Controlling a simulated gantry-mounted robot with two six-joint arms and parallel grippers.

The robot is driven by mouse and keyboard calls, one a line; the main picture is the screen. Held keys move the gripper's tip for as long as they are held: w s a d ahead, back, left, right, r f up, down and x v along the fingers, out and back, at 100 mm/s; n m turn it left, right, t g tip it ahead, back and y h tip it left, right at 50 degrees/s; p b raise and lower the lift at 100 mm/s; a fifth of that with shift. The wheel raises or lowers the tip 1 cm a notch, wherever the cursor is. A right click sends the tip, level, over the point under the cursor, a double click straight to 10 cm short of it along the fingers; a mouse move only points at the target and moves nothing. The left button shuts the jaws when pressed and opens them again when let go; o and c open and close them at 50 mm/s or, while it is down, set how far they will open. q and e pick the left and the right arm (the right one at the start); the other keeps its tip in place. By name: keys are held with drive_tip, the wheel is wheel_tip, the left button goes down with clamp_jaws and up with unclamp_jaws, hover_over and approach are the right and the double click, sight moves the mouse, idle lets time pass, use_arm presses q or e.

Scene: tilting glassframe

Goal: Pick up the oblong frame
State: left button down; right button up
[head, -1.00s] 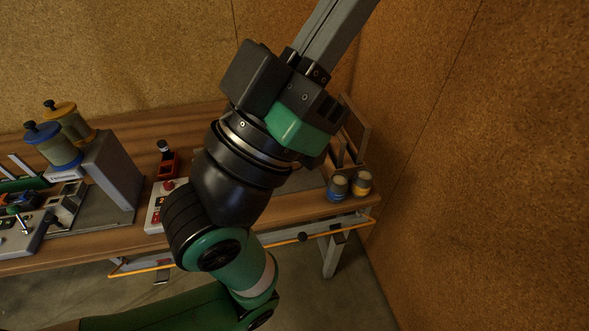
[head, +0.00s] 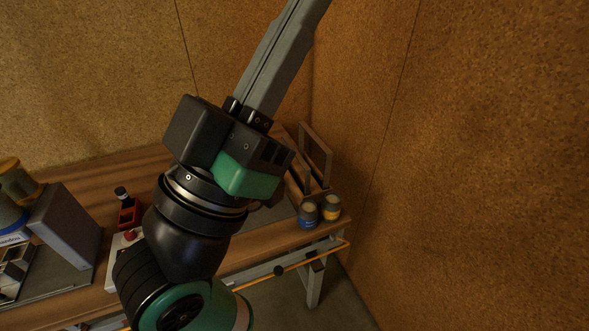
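A dark wooden frame (head: 329,168) stands upright at the far right end of the workbench, near the corner of the walls. It is partly hidden behind my arm, and I cannot tell for sure that it is the oblong frame. My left gripper's black and green body is in the middle of the head view, in front of the bench. A long grey bar-like part runs from it up and out of the top edge, so its tips are out of view. Whether it is open or shut does not show. My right gripper is not in view.
A blue jar (head: 308,215) and a yellow jar (head: 331,207) stand before the wooden frame. A red holder (head: 129,213) and a grey slanted panel (head: 66,232) are on the bench (head: 90,178) at left. Cork walls (head: 480,150) close off the back and right.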

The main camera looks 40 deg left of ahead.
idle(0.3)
use_arm(q)
drive_tip(key=c, duration=0.9)
unclamp_jaws()
